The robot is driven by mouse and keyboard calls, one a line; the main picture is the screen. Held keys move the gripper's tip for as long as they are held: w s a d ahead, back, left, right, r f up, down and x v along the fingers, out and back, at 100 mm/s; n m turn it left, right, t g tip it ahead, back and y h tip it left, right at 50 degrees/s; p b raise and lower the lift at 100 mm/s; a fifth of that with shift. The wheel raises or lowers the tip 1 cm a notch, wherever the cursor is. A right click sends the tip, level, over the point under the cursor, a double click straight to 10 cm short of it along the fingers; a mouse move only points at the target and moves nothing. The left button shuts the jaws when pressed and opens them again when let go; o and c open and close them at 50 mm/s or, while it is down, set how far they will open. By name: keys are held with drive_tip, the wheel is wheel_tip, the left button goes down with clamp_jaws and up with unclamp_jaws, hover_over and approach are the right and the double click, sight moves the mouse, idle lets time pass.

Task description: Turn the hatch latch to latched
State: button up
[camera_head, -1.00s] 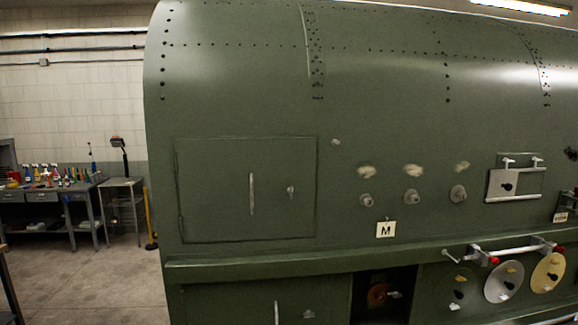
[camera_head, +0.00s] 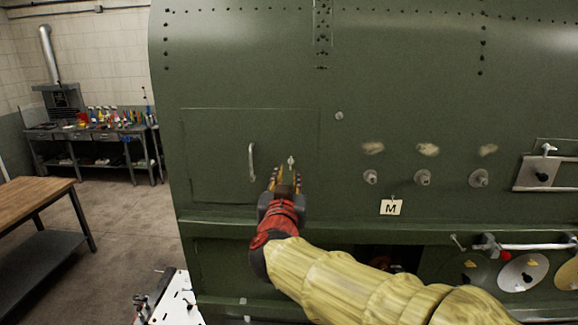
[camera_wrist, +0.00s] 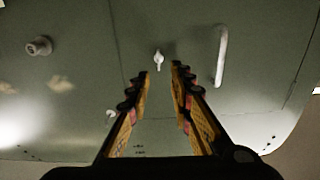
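The hatch latch is a small pale knob (camera_head: 291,161) on the green hatch panel (camera_head: 215,150), right of a white bar handle (camera_head: 251,161). In the wrist view the latch (camera_wrist: 158,58) sits just beyond and between my fingertips, with the handle (camera_wrist: 220,55) to its right. My gripper (camera_head: 285,178) is in front of the hatch, just below the latch in the head view. In the wrist view its two fingers (camera_wrist: 162,75) stand apart with nothing between them. The tips look short of the latch; the exact distance is unclear.
Round knobs (camera_head: 422,178) and an "M" placard (camera_head: 390,207) are on the skin right of the hatch. A ledge (camera_head: 215,228) runs below it. A wooden bench (camera_head: 38,200) and a far workbench (camera_head: 95,137) stand left, with open floor between.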

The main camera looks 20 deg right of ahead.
sight(290, 164)
drive_tip(key=x, duration=0.7)
drive_tip(key=shift+w+d+f+p, duration=0.1)
drive_tip(key=shift+p, duration=0.3)
drive_tip(key=shift+c, duration=0.5)
drive_tip(key=c, duration=0.4)
clamp_jaws()
